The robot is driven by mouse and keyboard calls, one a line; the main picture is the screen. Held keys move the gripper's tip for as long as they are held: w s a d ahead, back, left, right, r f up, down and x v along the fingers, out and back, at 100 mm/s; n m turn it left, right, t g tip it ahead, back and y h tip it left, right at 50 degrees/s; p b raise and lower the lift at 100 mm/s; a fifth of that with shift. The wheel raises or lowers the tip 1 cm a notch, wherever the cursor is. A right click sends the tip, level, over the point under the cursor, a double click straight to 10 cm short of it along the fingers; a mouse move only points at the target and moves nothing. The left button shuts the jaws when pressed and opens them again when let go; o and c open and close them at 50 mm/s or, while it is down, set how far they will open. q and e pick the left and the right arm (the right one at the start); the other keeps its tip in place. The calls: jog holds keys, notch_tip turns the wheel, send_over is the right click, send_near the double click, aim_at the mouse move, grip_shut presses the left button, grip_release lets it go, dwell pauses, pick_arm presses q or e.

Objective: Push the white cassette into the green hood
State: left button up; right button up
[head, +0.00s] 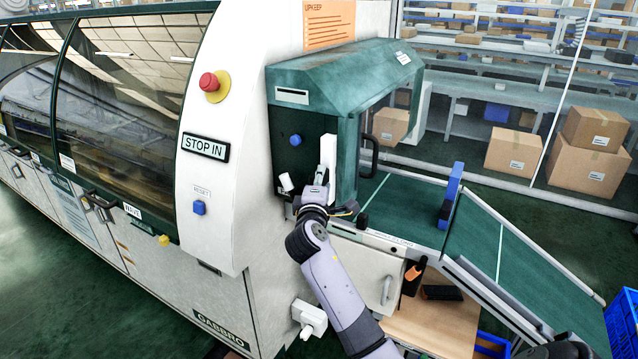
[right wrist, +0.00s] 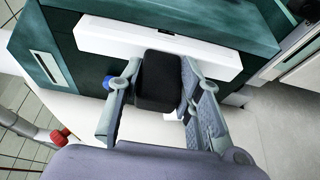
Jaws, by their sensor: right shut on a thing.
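The green hood (head: 335,72) stands against the machine's white end panel; its dark front face has a pale label slot and a blue knob. The white cassette (head: 328,155) is upright at the hood's front face. It also shows in the right wrist view (right wrist: 205,58) as a long white bar with a black block-shaped handle (right wrist: 160,82). How deep it sits in the hood cannot be told. My right gripper (head: 318,190) is at the cassette, its fingers closed on either side of the black handle in the right wrist view (right wrist: 155,95). My left gripper is not in view.
A red stop button (head: 209,82) and a blue reset button (head: 199,208) are on the white panel left of the hood. A green conveyor (head: 400,205) with a blue upright piece (head: 451,195) runs out to the right. Cardboard boxes (head: 514,151) stand behind.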

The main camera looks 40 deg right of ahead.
jog(key=shift+w+d, duration=0.25)
jog(key=shift+d, duration=0.35)
jog(key=shift+w+d, duration=0.2)
jog(key=shift+d, duration=0.35)
jog(key=o, duration=1.2)
jog(key=shift+o, duration=0.2)
jog(key=v, duration=1.2)
